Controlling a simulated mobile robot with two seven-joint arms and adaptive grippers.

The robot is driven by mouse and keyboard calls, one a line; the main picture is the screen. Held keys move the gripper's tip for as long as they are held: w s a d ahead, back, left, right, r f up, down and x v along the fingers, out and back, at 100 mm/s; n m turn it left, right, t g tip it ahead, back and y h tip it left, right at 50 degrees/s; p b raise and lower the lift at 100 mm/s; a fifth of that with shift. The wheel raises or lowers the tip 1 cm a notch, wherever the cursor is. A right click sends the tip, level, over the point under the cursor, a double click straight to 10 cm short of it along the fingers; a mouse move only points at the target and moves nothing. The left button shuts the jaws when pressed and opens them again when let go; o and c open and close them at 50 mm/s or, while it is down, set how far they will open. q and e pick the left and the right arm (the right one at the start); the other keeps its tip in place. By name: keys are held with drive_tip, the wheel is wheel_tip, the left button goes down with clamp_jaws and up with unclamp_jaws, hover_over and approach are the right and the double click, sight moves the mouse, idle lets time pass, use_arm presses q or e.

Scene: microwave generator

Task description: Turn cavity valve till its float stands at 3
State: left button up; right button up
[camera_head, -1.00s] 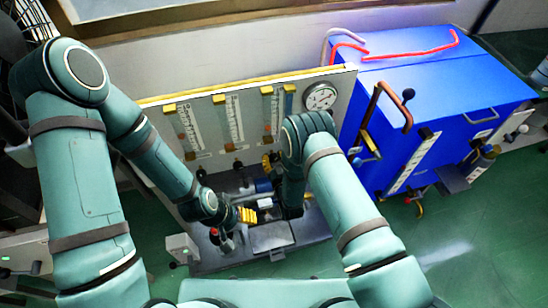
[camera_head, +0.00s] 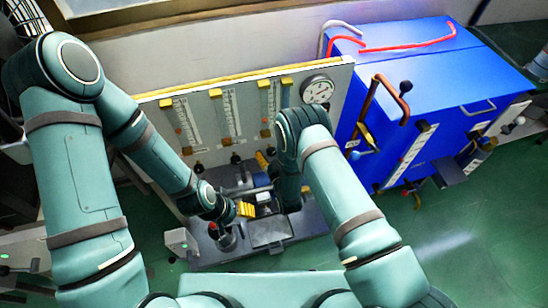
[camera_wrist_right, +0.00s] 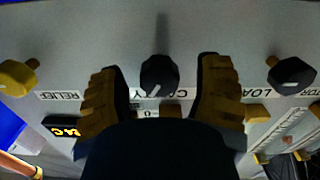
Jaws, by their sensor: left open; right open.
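The cavity valve is a black knob (camera_wrist_right: 160,75) on the grey panel, its CAVITY label partly hidden by my gripper. My right gripper (camera_wrist_right: 162,92) is open, with one yellow-padded finger on each side of the knob and a gap on both sides. In the head view my right gripper (camera_head: 264,159) is at the panel's lower right, mostly hidden behind its arm. The rightmost flow tube (camera_head: 269,106) stands above it; its float reading is too small to tell. My left gripper (camera_head: 244,210) is open and lower, over the bench equipment.
A yellow RELIEF knob (camera_wrist_right: 18,77) and another black knob (camera_wrist_right: 291,75) flank the cavity valve. A round gauge (camera_head: 317,90) sits at the panel's upper right. A blue cabinet (camera_head: 440,90) with a copper pipe (camera_head: 385,88) stands close on the right.

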drive_tip(key=v, duration=1.1)
drive_tip(key=shift+s, duration=0.4)
drive_tip(key=shift+d, duration=0.15)
drive_tip(key=s+d+f+m+g+h, duration=0.1)
drive_tip(key=d+f+m+g+h, duration=0.15)
drive_tip(key=d+m+g, duration=0.4)
drive_tip(key=s+r+g+y, duration=0.2)
drive_tip(key=s+r+g, duration=0.3)
drive_tip(key=s+g, duration=0.4)
drive_tip(key=s, duration=0.2)
drive_tip(key=shift+s+r, duration=0.3)
drive_tip(key=shift+s, duration=0.1)
